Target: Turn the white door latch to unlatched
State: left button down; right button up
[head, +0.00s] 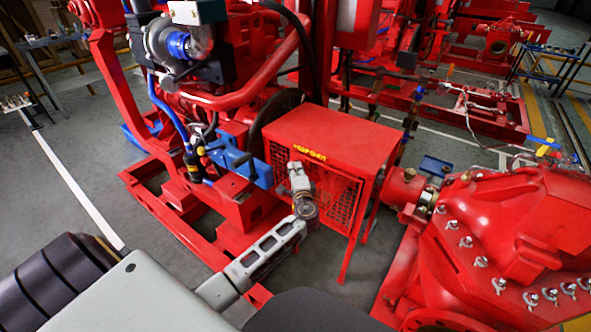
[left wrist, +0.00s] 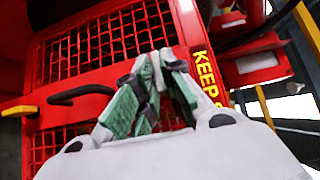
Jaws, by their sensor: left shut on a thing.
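The red guard box with a mesh door (head: 335,195) stands in the middle of the head view, with yellow lettering along the top edge of the door. My left gripper (head: 297,168) is at the upper left of this door. In the left wrist view the gripper's green-padded fingers (left wrist: 150,88) are drawn together against the mesh door (left wrist: 105,50), beside the yellow lettering. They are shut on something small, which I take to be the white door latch. The fingers hide it, so its angle cannot be told. My right gripper is not in view.
A black handle (left wrist: 80,95) and a yellow piece (left wrist: 18,111) show left of the fingers in the left wrist view. The red engine (head: 225,110) is left of the guard, and the red pump (head: 500,225) is at right. Grey floor (head: 90,130) is clear at left.

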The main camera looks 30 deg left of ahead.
pick_arm(q)
jog(key=shift+w+a+r, duration=0.1)
jog(key=shift+r, duration=0.2)
jog(key=c, duration=1.6)
grip_release()
jog(key=shift+o, duration=0.4)
jog(key=shift+f, duration=0.2)
jog(key=v, duration=1.2)
jog(key=shift+f, duration=0.15)
